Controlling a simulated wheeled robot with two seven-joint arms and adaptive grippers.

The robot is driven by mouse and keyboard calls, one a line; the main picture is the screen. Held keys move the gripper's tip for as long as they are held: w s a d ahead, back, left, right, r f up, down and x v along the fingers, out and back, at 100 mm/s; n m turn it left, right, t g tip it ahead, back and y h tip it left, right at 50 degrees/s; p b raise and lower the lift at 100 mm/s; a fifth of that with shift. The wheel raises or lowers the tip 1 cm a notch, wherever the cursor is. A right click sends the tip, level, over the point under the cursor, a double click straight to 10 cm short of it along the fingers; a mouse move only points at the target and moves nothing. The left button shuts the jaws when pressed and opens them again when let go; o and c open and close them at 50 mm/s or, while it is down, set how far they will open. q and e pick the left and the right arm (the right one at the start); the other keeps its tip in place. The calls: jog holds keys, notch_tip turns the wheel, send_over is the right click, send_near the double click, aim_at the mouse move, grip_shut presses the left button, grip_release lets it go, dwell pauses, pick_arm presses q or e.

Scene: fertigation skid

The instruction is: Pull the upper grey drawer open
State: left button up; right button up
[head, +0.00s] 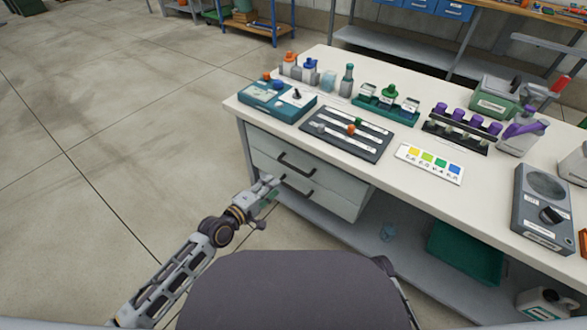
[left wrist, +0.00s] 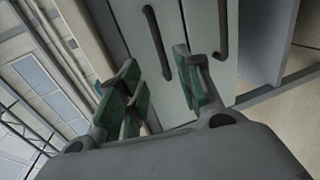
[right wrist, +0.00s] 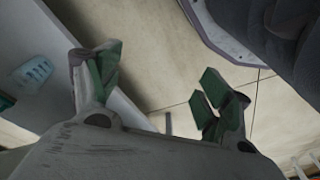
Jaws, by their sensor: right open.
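The upper grey drawer (head: 330,180) sits under the bench top and looks closed. Its dark bar handle (head: 297,166) also shows in the left wrist view (left wrist: 157,42). The lower drawer (head: 325,202) has a similar handle (head: 296,189), seen right of the other in the left wrist view (left wrist: 222,30). My left gripper (head: 271,184) is in front of the drawers, low and left of the handles. In the left wrist view its fingers (left wrist: 158,66) are apart, with the upper handle's end appearing between them, not visibly gripped. My right gripper (right wrist: 160,72) is open and empty.
The white bench top (head: 335,80) carries bottles, a teal box (head: 270,100), a dark slider panel (head: 347,133) and a colour card (head: 430,163). A green bin (head: 465,252) stands on the shelf below. The floor left of the bench is clear.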

pick_arm(q)
jog(key=shift+w, duration=0.1)
dwell(0.3)
jog(key=b, duration=0.1)
send_near(293, 169)
jog(key=r+x, duration=0.1)
jog(key=x, duration=0.2)
jog(key=b+x, duration=0.1)
jog(key=x, duration=0.1)
jog(key=f+x, duration=0.1)
jog(key=x, duration=0.2)
jog(key=shift+w+d+f+b, duration=0.1)
jog(key=shift+w+b, duration=0.1)
jog(key=shift+b, duration=0.15)
jog(key=shift+b+x, duration=0.3)
jog(key=shift+x, duration=0.8)
pick_arm(e)
jog(key=shift+t, duration=0.4)
jog(key=r, duration=0.3)
jog(key=w+a+r, duration=0.1)
jog(key=shift+w+r, duration=0.1)
jog(key=shift+r, duration=0.3)
pick_arm(q)
jog(key=shift+c, duration=0.3)
pick_arm(e)
jog(key=shift+f, duration=0.1)
pick_arm(q)
grip_shut()
